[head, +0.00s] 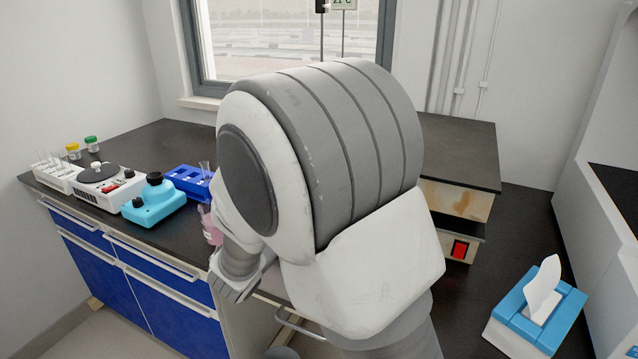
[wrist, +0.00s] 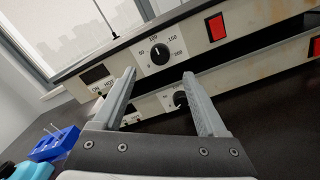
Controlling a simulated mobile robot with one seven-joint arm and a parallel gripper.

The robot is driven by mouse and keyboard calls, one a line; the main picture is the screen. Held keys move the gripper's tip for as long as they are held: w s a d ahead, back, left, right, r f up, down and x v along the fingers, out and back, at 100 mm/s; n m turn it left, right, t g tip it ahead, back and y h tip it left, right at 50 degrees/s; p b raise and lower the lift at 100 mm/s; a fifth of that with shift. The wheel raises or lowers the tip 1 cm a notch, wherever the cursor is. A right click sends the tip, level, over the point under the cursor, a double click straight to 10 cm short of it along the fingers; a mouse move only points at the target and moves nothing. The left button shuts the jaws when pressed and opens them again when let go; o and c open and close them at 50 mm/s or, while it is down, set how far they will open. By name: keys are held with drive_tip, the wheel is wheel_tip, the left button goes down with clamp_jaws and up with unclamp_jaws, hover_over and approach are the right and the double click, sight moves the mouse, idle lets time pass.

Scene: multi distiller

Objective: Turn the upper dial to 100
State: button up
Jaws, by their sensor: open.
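The upper dial (wrist: 159,53) is a black knob on a pale plate marked 50, 100, 150 and 200, on the upper panel of the distiller (wrist: 258,64). Its exact setting is too small to read surely. A lower dial (wrist: 181,98) shows partly behind my right finger. My gripper (wrist: 159,74) is open and empty, its fingertips left and right of and below the upper dial in the wrist view. I cannot tell the distance to it. In the head view my arm hides the gripper and both dials; a distiller corner with a red switch (head: 460,249) shows.
A blue rack (head: 188,182), a light-blue device (head: 153,201) and a white device (head: 103,184) stand on the bench at left. A pink-filled vessel (head: 211,226) is close beside my arm. A tissue box (head: 528,318) stands at right.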

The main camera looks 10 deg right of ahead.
drive_tip(key=p+v, duration=0.1)
drive_tip(key=v, duration=0.8)
